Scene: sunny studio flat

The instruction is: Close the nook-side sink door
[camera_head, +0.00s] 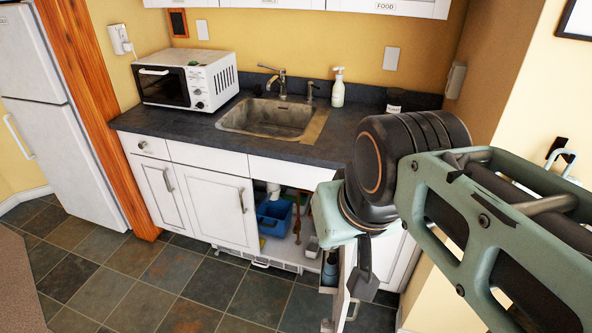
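The sink cabinet stands under the sink (270,118) with its right side open. The open sink door (341,300) is swung out toward me and seen nearly edge-on, with a bar handle (352,312) on its right face. My arm and wrist cover much of it. The other sink door (216,208), to the left, is shut. My gripper (363,284) points down at the open door's right side, above the handle in the picture. Only one dark finger shows clearly. I cannot tell whether it touches the door or how far it is open.
A blue bin (274,217) and several small items sit inside the open cabinet. A microwave (187,82) and a soap bottle (338,88) stand on the counter (208,136). A white fridge (58,110) is at left. The tiled floor (190,285) in front is clear.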

